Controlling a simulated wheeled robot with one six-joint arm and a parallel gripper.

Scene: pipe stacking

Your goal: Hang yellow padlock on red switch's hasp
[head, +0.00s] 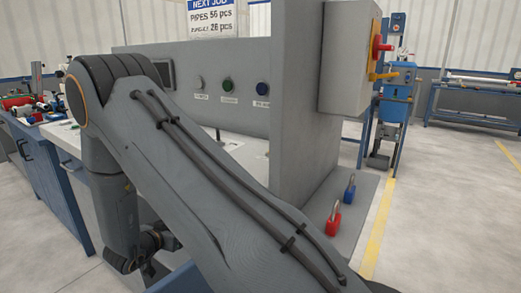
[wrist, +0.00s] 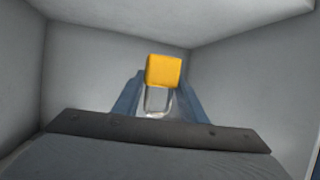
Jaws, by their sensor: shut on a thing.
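The yellow padlock (wrist: 163,71) is between the fingers of my gripper (wrist: 159,86) in the wrist view, with its metal shackle toward the palm. My gripper is shut on it. In the head view, the red switch (head: 378,47) sits on a yellow plate on the right side of a grey box. The yellow-orange hasp (head: 384,76) sticks out below the switch. My gripper and the yellow padlock do not show in the head view, and the switch and hasp do not show in the wrist view.
The grey switch box (head: 346,60) is on the end of an upright grey panel (head: 300,120). A red padlock (head: 333,222) and a blue padlock (head: 349,191) stand on the grey ledge below. Plain grey walls surround the gripper in the wrist view. Open floor lies at the right.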

